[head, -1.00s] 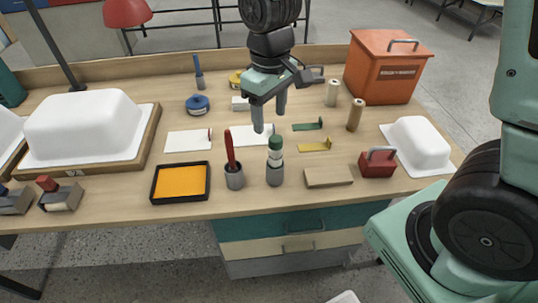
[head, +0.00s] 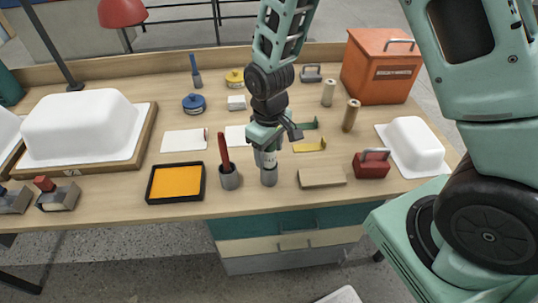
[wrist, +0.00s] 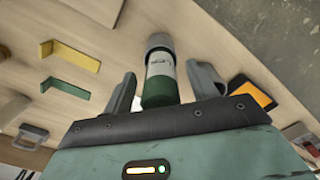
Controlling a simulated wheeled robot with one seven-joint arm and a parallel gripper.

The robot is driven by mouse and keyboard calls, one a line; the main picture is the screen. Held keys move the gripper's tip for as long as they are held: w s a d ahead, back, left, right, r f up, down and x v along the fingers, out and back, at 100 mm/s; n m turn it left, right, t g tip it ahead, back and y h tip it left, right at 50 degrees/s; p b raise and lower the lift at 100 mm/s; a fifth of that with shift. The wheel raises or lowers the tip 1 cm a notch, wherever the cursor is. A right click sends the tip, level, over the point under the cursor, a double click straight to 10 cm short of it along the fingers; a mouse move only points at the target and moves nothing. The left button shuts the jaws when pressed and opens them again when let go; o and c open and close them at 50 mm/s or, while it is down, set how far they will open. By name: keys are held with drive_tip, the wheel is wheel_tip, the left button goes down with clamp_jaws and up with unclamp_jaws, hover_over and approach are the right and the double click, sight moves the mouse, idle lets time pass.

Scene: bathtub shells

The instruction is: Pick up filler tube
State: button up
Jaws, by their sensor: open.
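The filler tube (head: 268,158), white with a green end, stands upright in a small grey cup (head: 269,177) near the front of the workbench. My gripper (head: 266,146) is right above it, fingers pointing down, hiding its green top in the head view. In the wrist view, my open gripper (wrist: 162,76) has one finger on each side of the tube (wrist: 160,72), with visible gaps. The grey cup (wrist: 159,42) shows beyond the tube's far end.
A grey cup with a red-handled tool (head: 229,178) stands close at left. An orange pad in a black tray (head: 176,182) lies farther left. A tan block (head: 322,178) and red weight (head: 372,165) are at right. Yellow (head: 309,147) and green brackets lie behind.

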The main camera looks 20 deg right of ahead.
drive_tip(key=shift+f, duration=0.15)
drive_tip(key=c, duration=1)
drive_tip(key=shift+c, duration=0.4)
